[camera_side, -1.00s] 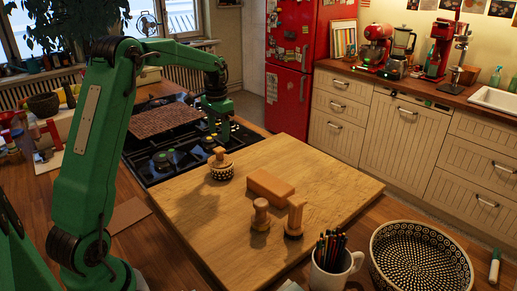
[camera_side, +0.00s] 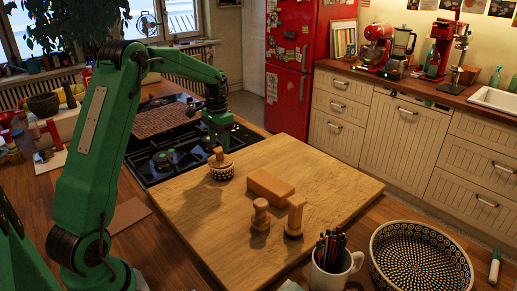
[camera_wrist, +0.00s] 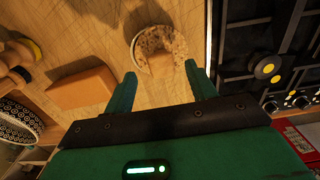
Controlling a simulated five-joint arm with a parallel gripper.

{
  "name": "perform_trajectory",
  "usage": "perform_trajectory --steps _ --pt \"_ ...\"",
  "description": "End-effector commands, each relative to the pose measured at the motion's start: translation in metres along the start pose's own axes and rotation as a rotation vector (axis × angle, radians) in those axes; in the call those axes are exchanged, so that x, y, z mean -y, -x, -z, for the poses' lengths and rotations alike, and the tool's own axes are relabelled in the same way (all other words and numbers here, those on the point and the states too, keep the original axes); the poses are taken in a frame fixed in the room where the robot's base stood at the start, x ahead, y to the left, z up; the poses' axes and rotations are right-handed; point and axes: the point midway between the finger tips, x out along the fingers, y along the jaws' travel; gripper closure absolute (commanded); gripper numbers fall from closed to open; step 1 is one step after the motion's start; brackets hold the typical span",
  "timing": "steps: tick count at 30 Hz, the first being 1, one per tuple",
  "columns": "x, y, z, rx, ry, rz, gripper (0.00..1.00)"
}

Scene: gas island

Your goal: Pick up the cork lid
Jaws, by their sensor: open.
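A small dark-and-white patterned jar (camera_side: 221,172) stands upright near the stove side of the wooden board. The cork lid (camera_side: 219,158), with a small knob, sits on top of it. In the wrist view the speckled brown lid (camera_wrist: 160,42) shows near the top centre, inside a pale rim. My gripper (camera_wrist: 160,76) is open and empty, with the lid ahead of and roughly between its two green fingers. In the side view my gripper (camera_side: 218,143) is just above and behind the jar, partly overlapped by the lid; I cannot tell whether they touch.
A wooden block (camera_side: 270,187) and two wooden stamp-like pieces (camera_side: 261,213) (camera_side: 295,216) stand on the board. The gas stove (camera_side: 170,155) lies behind. A pencil mug (camera_side: 333,262) and patterned bowl (camera_side: 420,262) are at the front right. The board's left front is clear.

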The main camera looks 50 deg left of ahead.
Motion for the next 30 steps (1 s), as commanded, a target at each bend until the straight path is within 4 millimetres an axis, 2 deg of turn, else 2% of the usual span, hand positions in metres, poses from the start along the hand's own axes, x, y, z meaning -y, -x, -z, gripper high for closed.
perform_trajectory --steps 6,10,26,27,30 --pt "0.002 -0.026 -0.001 0.003 0.000 -0.002 0.44" --pt "0.002 -0.036 -0.001 0.002 0.000 -0.001 0.44" --pt "0.002 -0.038 -0.001 0.001 0.000 0.000 0.44" --pt "0.002 -0.038 -0.001 0.001 0.000 0.000 0.46" --pt "0.002 -0.038 -0.001 0.001 0.000 0.000 0.65"
